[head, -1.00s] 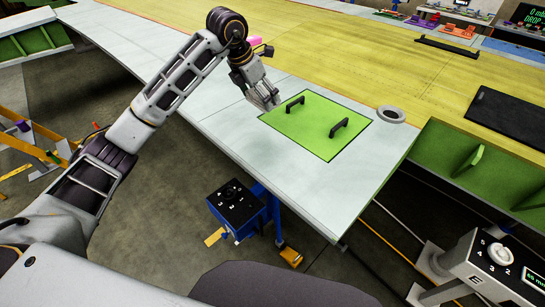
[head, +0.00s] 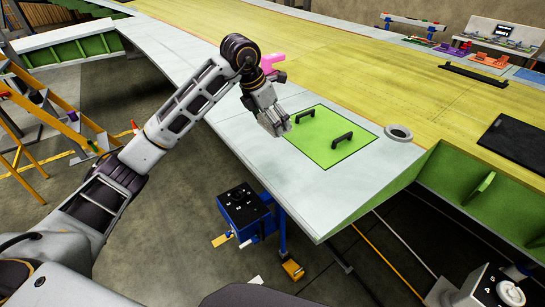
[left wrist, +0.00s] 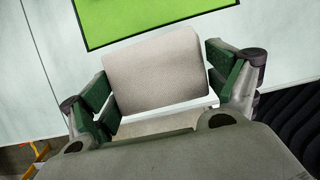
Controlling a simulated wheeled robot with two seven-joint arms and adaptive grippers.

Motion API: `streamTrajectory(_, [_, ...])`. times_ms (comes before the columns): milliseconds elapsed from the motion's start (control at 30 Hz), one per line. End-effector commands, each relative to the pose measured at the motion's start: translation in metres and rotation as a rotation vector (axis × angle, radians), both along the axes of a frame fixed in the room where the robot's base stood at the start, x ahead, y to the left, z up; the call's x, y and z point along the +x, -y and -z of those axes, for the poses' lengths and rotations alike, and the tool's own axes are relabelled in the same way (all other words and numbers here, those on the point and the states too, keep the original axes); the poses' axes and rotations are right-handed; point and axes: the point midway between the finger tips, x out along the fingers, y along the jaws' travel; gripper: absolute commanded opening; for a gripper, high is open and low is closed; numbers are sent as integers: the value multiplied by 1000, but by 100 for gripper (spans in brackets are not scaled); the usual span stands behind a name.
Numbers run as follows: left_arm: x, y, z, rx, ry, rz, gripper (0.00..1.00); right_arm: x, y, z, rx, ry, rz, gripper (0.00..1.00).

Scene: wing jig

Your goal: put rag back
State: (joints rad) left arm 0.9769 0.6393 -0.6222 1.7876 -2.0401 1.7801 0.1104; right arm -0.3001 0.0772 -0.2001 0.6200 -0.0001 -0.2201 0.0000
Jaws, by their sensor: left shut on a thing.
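A pale beige rag (left wrist: 155,72), like a folded pad, sits between the green-padded fingers of my left gripper (left wrist: 160,92) in the left wrist view. The gripper is shut on it. In the head view, my left gripper (head: 275,126) points down over the pale wing surface, at the left corner of a bright green panel (head: 310,150). The rag is hard to tell from the gripper there. The green panel's edge (left wrist: 140,18) also shows beyond the rag in the left wrist view. I cannot tell whether the rag touches the surface. My right gripper is not in view.
Two black handles (head: 342,140) stand up from the panel. A pink object (head: 271,62) is behind my left wrist. A blue control box (head: 246,205) stands below the wing's front edge. A yellow ladder (head: 62,128) is at left.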

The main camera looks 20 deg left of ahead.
Motion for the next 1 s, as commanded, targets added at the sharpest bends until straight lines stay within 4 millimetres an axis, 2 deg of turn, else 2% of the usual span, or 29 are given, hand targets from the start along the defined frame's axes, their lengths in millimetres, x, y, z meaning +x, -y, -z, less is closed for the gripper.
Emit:
streamTrajectory(767, [-5, -5, 3, 0, 0, 5, 66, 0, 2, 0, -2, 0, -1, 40])
streamTrajectory(1000, [-5, -5, 16, 0, -3, 6, 66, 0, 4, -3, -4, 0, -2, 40])
